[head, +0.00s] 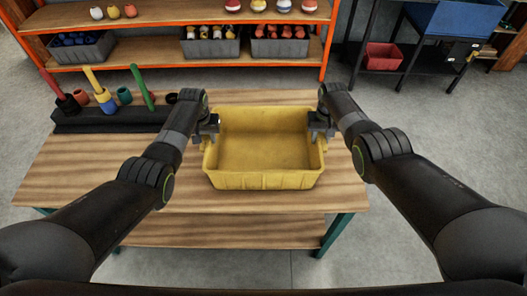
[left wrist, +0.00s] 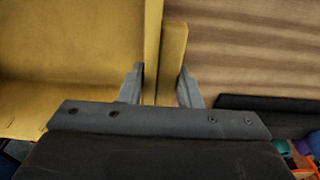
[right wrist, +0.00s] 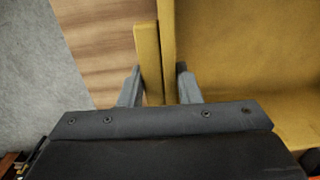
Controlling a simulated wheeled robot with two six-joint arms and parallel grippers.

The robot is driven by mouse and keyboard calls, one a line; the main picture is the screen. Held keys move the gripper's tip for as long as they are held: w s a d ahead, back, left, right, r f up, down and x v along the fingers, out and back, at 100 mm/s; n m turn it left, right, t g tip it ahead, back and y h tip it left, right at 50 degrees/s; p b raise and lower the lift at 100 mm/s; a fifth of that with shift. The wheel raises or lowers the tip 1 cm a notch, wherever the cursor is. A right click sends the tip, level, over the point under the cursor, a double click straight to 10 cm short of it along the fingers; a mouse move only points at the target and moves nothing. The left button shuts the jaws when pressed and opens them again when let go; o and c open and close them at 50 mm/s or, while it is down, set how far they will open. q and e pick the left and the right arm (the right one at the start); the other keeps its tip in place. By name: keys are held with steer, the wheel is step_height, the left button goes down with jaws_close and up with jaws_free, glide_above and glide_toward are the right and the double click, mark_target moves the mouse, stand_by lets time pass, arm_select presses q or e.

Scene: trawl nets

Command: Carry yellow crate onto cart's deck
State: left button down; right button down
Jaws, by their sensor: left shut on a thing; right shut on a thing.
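The yellow crate (head: 262,181) is empty and looks upright and level at the right part of the wooden bench. I cannot tell whether its bottom touches the bench top. My left gripper (head: 212,128) is shut on the crate's left side. In the left wrist view its fingers (left wrist: 161,88) straddle the yellow handle and wall (left wrist: 172,60). My right gripper (head: 322,127) is shut on the crate's right side. In the right wrist view its fingers (right wrist: 160,88) straddle the handle and wall (right wrist: 149,60). I cannot make out a cart in these views.
The wooden bench (head: 85,172) has green legs and a lower shelf. A dark rack (head: 115,118) with colored tools stands at its back left. An orange-framed shelf (head: 150,72) with grey bins is behind. A red bin (head: 383,56) sits low on a black stand. Grey floor lies right of the bench.

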arm_select(q)
steer(key=shift+w+r, duration=0.1)
steer(key=shift+r, duration=0.1)
arm_select(e)
steer(key=shift+w+r, duration=0.1)
steer(key=shift+r, duration=0.05)
